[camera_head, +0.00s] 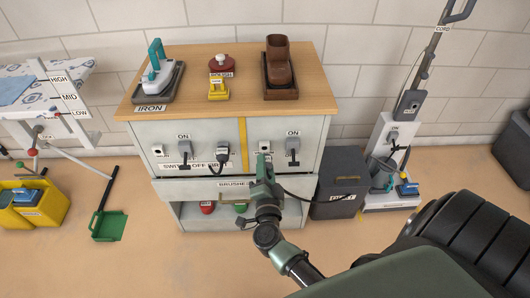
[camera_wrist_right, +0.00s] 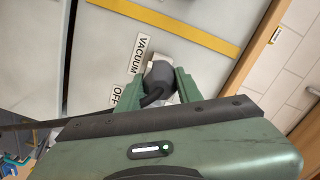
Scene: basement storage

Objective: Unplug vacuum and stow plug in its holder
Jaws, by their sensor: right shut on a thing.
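My right gripper (camera_head: 265,168) is at the front of the workbench cabinet, just below a white socket (camera_head: 264,147). In the right wrist view its green fingers (camera_wrist_right: 160,82) are shut on a dark grey plug (camera_wrist_right: 158,74), with a black cord curving off to the left. The plug is against or very near a white plate beside the VACUUM label (camera_wrist_right: 142,55); I cannot tell whether it is seated. The upright vacuum (camera_head: 411,102) stands on its white stand (camera_head: 381,133) at right. The plug holder cannot be made out clearly. My left gripper is not in view.
On the wooden worktop (camera_head: 222,100) are an iron (camera_head: 154,77), a red-and-yellow item pair and a brown boot (camera_head: 279,66). A grey bin (camera_head: 337,196) stands between cabinet and vacuum. A grey switch (camera_head: 292,146) is right of the socket. A green dustpan (camera_head: 109,226) lies on the floor at left.

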